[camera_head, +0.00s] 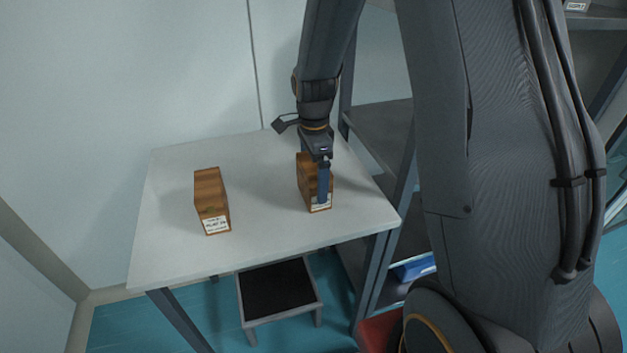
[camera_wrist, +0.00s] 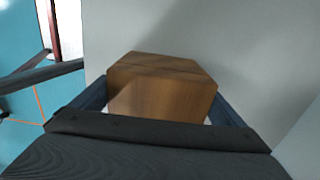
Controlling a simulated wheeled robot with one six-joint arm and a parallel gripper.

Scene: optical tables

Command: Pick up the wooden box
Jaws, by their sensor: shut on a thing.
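Two wooden boxes with white labels on their front ends are in the head view. One wooden box (camera_head: 211,199) stands on the left part of the white table (camera_head: 262,242), apart from my gripper. The other wooden box (camera_head: 305,176) is on the right part, under my gripper (camera_head: 323,185). My gripper points down and is shut on this right box, with a blue finger in front of its label. In the wrist view the held box (camera_wrist: 162,88) sits between the two blue fingers. I cannot tell whether it is still touching the table.
A grey shelf unit (camera_head: 382,122) stands close to the right edge of the table. The tabletop between the boxes is clear. A wall is behind the table.

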